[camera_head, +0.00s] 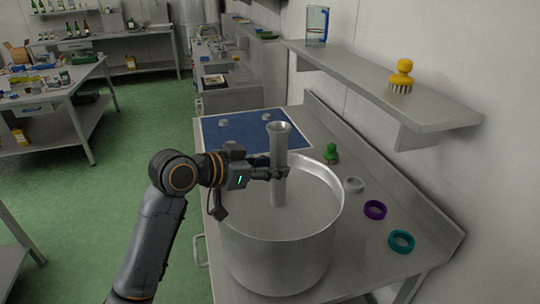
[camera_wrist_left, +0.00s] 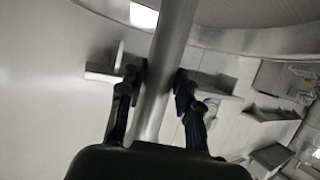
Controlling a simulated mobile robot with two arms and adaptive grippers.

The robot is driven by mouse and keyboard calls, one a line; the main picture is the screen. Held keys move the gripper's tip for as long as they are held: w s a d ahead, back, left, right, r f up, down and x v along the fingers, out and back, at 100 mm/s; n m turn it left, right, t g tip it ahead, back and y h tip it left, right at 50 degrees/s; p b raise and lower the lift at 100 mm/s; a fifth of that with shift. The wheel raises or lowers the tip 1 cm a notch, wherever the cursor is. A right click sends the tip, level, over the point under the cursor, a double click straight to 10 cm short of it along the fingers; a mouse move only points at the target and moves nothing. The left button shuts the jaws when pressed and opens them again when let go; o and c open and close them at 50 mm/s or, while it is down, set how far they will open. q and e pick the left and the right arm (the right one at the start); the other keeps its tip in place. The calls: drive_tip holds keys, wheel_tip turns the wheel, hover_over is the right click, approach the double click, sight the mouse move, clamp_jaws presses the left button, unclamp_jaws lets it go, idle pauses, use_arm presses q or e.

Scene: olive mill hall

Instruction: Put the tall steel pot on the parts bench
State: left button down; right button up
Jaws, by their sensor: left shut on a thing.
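A tall, slim steel pot (camera_head: 279,175) with a flared rim is upright above or inside a wide steel vessel (camera_head: 275,255). I cannot tell whether its lower end touches the vessel. My left gripper (camera_head: 282,173) is shut around its middle. In the left wrist view, its smooth shaft (camera_wrist_left: 165,80) runs between the two fingers (camera_wrist_left: 162,85). My right gripper is not in view. A bench (camera_head: 70,90) with jars and small things stands at the left; I cannot tell whether it is the parts bench.
The steel counter (camera_head: 345,225) bears a blue mat (camera_head: 225,132), a green brush (camera_head: 331,153), and grey, purple (camera_head: 375,209) and teal (camera_head: 401,241) rings. The green floor (camera_head: 140,130) is open between benches.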

use_arm(q)
drive_tip(key=shift+f, duration=0.6)
drive_tip(key=c, duration=0.9)
unclamp_jaws()
drive_tip(key=shift+s+f, duration=0.1)
drive_tip(key=shift+f, duration=0.1)
drive_tip(key=shift+c, duration=0.2)
drive_tip(key=shift+r, duration=0.1)
drive_tip(key=b+v, duration=0.2)
drive_tip(key=v, duration=1)
